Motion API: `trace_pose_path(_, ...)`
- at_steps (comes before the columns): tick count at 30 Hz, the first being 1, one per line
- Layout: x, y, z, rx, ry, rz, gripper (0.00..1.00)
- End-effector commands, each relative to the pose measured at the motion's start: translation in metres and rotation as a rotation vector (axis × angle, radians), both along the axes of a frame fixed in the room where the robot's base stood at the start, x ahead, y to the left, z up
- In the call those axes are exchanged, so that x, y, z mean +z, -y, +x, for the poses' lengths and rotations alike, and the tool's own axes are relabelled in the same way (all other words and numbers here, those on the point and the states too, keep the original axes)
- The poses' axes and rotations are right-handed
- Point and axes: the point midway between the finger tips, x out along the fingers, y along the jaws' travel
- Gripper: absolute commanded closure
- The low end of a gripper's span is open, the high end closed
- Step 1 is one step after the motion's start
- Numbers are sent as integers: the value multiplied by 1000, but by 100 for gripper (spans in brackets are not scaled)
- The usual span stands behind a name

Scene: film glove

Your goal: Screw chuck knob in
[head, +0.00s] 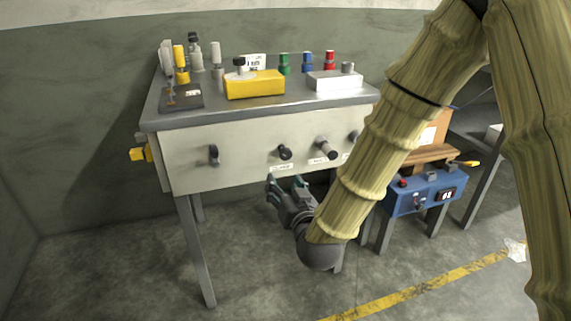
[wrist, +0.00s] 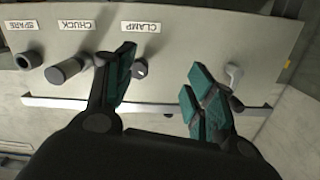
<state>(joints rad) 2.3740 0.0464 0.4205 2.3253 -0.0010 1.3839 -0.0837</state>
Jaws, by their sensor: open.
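The chuck knob (head: 326,149) is a dark cylinder that sticks out from the pale front panel, above a small label. In the wrist view the chuck knob (wrist: 68,71) stands out by the CHUCK label, left of my fingers; the picture is upside down there. The shorter clamp knob (head: 285,152) sits to its left in the head view. In the wrist view the clamp knob (wrist: 140,69) shows just beside my left finger. My gripper (head: 286,182) is open and empty, below the clamp knob and left of the chuck knob. It also shows in the wrist view (wrist: 160,72).
A spare knob (wrist: 27,60) sits beyond the chuck knob. A lever handle (head: 214,155) is at the panel's left. The bench top (head: 215,110) holds a yellow box (head: 254,85), a white box (head: 334,80) and bottles. A blue unit (head: 425,192) stands right of the bench.

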Motion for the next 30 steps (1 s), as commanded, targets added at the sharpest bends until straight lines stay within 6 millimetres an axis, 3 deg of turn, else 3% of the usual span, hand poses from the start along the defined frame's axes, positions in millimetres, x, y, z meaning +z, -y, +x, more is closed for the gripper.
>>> trace_pose_path(3, 6, 16, 7, 20, 122, -254, 46)
trace_pose_path(9, 20, 33, 14, 28, 238, -507, 46)
trace_pose_path(17, 24, 33, 27, 29, 260, -555, 46)
trace_pose_path(30, 23, 12, 91, 27, 259, -552, 46)
